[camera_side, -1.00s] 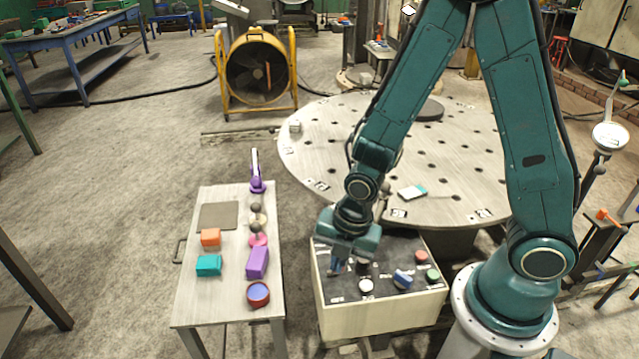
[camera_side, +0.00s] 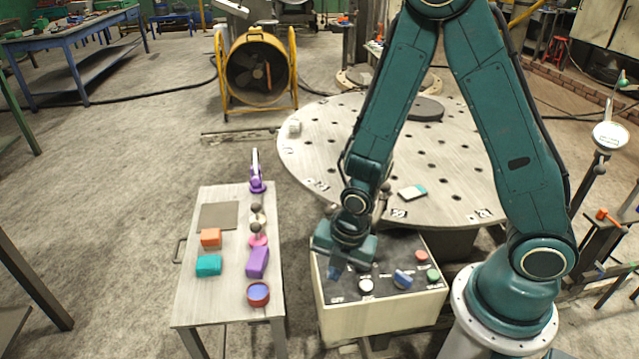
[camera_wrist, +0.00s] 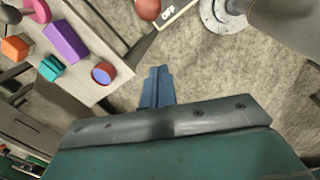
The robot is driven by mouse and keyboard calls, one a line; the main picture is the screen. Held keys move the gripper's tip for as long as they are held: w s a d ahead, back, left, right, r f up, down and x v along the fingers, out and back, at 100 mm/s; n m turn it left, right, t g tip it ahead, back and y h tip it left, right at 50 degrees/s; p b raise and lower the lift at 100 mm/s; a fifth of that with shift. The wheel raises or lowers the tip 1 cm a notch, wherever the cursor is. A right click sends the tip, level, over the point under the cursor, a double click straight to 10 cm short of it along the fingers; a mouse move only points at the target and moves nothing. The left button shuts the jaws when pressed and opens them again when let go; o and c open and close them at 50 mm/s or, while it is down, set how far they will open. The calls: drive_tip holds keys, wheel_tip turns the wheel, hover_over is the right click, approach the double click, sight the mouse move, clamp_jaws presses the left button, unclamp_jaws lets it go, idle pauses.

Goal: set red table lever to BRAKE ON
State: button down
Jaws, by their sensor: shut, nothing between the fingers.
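My gripper (camera_side: 334,273) is over the left part of the control box (camera_side: 385,318) in the side view. Its blue fingers (camera_wrist: 158,82) are pressed together and empty in the wrist view. A reddish ball knob (camera_wrist: 148,8), probably the red lever's, is at the top edge of the wrist view, beyond the fingertips and apart from them. A pale label (camera_wrist: 174,14) that seems to read OFF lies beside it. In the side view my gripper hides the lever, so its position cannot be told.
The box top also has a white button (camera_side: 366,286), a blue knob (camera_side: 402,279), a red button (camera_side: 421,256) and a green button (camera_side: 432,275). A small table (camera_side: 222,290) with coloured blocks stands left. The round perforated table (camera_side: 310,150) is behind.

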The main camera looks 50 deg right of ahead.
drive_tip(key=shift+w+f, duration=0.6)
drive_tip(key=shift+f, duration=3.05)
drive_tip(key=shift+w+d+r, duration=0.15)
drive_tip(key=shift+d+r, duration=0.1)
drive_tip(key=shift+d, duration=0.3)
drive_tip(key=shift+w+d+r, duration=0.2)
drive_tip(key=shift+d+r, duration=0.05)
drive_tip(key=shift+d, duration=0.3)
drive_tip(key=shift+w+d+r, duration=0.15)
drive_tip(key=shift+d+r, duration=0.1)
drive_tip(key=shift+d, duration=0.3)
